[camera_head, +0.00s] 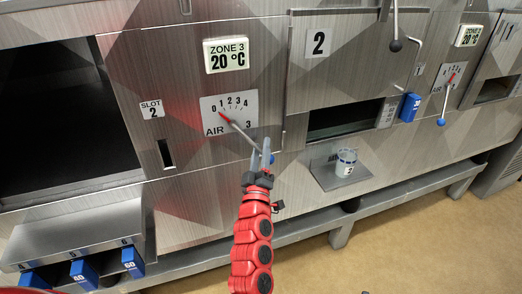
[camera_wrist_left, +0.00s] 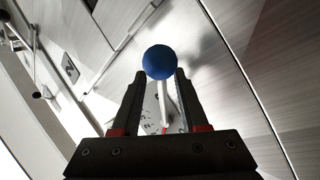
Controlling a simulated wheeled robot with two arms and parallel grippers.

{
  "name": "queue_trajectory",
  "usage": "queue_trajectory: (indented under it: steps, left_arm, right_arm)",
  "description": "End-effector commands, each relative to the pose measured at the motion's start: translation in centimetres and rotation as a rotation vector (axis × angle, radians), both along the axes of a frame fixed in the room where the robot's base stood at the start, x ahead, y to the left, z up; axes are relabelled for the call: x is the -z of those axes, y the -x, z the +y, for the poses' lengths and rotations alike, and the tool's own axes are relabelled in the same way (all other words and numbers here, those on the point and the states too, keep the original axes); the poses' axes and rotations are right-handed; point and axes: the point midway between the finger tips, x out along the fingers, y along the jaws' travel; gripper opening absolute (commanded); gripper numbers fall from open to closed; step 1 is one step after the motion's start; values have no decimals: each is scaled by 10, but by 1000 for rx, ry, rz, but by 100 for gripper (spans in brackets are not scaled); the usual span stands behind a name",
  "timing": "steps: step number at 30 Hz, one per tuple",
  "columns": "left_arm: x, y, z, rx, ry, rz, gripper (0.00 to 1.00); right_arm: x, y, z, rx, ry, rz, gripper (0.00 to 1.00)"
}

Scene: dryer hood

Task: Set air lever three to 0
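The air 3 dial plate (camera_head: 238,103) is on the front panel, marked 0 to 4. Its red pointer (camera_head: 222,115) points up and left, near the 0 mark. The lever's grey rod slopes down and right to a blue ball (camera_head: 272,159), partly hidden by my left gripper (camera_head: 262,150). In the left wrist view the ball (camera_wrist_left: 159,62) is at the fingertips, with the rod (camera_wrist_left: 165,100) running between the two fingers. The fingers are apart, with gaps beside the rod; whether one touches the ball I cannot tell. My right gripper is not in view.
A zone 3 display (camera_head: 226,55) reads 20 °C above the dial. Slot 2 (camera_head: 166,153) is to the left. Another air lever with a blue ball (camera_head: 441,122) is farther right. Blue blocks sit lower left.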

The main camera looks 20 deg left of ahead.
Motion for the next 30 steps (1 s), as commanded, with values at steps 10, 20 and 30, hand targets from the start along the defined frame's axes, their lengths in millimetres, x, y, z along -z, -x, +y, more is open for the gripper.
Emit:
queue_trajectory:
  steps: [10,20,30]
  left_arm:
    - [6,12,-2,0,0,1,44]
    - [34,86,-15,3,-2,4,44]
    - [57,149,-27,4,-1,5,44]
  right_arm:
    - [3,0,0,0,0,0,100]
    - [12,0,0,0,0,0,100]
    - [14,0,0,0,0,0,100]
